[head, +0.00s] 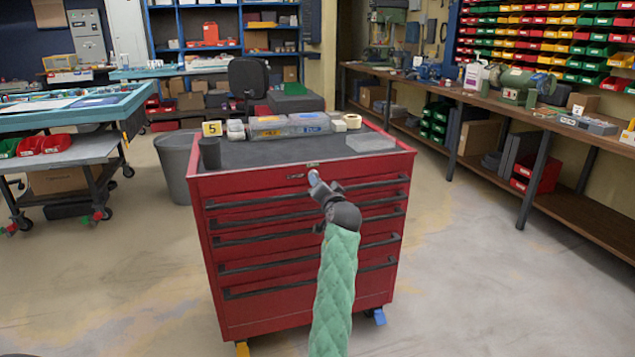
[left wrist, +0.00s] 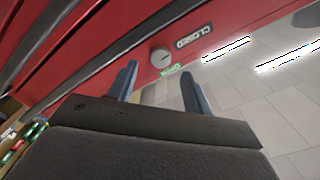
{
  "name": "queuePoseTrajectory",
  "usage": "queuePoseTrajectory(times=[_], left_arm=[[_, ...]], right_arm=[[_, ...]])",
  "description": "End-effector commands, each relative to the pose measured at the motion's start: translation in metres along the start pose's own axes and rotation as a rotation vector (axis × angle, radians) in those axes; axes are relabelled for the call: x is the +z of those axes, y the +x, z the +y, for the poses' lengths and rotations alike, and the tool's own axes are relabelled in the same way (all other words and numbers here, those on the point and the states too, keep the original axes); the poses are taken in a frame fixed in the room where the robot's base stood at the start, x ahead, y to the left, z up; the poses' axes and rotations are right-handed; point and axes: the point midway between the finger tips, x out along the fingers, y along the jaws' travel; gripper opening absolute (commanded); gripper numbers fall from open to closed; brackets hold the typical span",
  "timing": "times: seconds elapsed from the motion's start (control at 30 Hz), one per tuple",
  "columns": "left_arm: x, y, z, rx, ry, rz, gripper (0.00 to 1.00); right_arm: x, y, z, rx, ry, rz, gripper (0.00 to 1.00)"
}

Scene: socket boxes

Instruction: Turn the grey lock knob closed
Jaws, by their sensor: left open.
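The grey lock knob (left wrist: 160,57) is a small round knob on the red front of the tool cabinet (head: 250,190). In the left wrist view a dark label reading CLOSED (left wrist: 194,37) is to its right, and a small green label (left wrist: 170,71) is just below it. My left gripper (left wrist: 158,74) is open, with its two blue-grey fingers apart and pointing toward the knob. The knob appears between and beyond the fingertips, apart from them. In the head view my left gripper (head: 314,178) is at the cabinet's top front edge and hides the knob. My right gripper is out of view.
The cabinet top carries a black cup (head: 210,153), a clear-lidded case (head: 288,126), a yellow number 5 marker (head: 212,128) and a grey box (head: 370,142). Black drawer handles (head: 260,243) run below. A grey bin (head: 176,165) stands left. Floor on the right is clear.

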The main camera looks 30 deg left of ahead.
Motion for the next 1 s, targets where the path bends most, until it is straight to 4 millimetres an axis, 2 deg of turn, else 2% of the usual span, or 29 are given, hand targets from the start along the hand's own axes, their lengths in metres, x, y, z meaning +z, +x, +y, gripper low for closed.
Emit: queuePoseTrajectory(times=[0.1, 0.3, 1.0], left_arm=[[0.0, -0.018, 0.001, 0.001, -0.001, 0.0, 0.5], [0.0, -0.034, 0.001, 0.001, -0.001, -0.001, 0.5], [-0.002, -0.035, -0.001, -0.003, -0.032, 0.009, 0.5]], right_arm=[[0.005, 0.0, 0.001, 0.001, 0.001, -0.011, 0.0], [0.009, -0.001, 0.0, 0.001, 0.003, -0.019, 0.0], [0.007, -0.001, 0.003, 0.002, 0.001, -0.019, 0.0]])
